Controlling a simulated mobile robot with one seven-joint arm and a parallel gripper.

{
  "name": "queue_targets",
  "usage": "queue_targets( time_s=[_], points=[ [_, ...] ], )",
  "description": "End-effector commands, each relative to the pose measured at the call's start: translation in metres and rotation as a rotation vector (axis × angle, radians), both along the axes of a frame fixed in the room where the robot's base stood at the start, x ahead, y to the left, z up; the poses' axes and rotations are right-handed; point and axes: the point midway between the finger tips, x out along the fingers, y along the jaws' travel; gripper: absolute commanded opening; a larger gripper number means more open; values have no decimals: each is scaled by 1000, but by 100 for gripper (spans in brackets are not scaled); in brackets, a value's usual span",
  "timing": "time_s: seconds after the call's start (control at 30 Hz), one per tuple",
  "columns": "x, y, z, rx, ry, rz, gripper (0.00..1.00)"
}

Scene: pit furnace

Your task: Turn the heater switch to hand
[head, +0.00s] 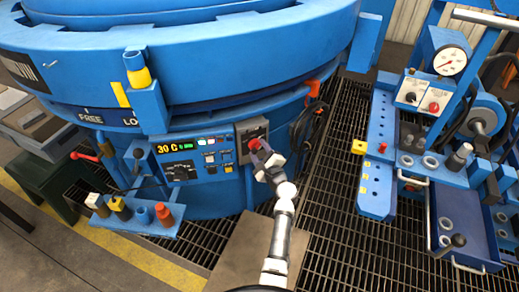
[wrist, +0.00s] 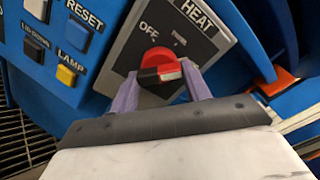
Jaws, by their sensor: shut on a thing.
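The heater switch is a red knob (wrist: 156,56) with a black and white bar handle, on a grey plate (wrist: 129,46) labelled HEAT. OFF is printed at the knob's upper left; no HAND label is readable. The bar lies nearly crosswise in the wrist view, with its white part to the right. My gripper (wrist: 160,75) has its two purple fingers on either side of the handle, shut on it. In the head view my gripper (head: 262,152) reaches the plate (head: 245,131) on the furnace front and partly covers the knob.
Left of the plate is a blue panel (head: 208,135) with a 30 C display (head: 174,148) and buttons, including RESET (wrist: 77,37) and LAMP (wrist: 66,75). A blue bench (head: 376,187) stands right, beyond open grating.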

Motion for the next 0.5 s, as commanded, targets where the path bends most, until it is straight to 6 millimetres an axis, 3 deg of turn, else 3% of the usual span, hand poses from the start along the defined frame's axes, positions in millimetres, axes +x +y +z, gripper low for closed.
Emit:
queue_targets(
  time_s=[0.5],
  points=[
    [-1,0,-2,164,77,-1,24]
  ],
)
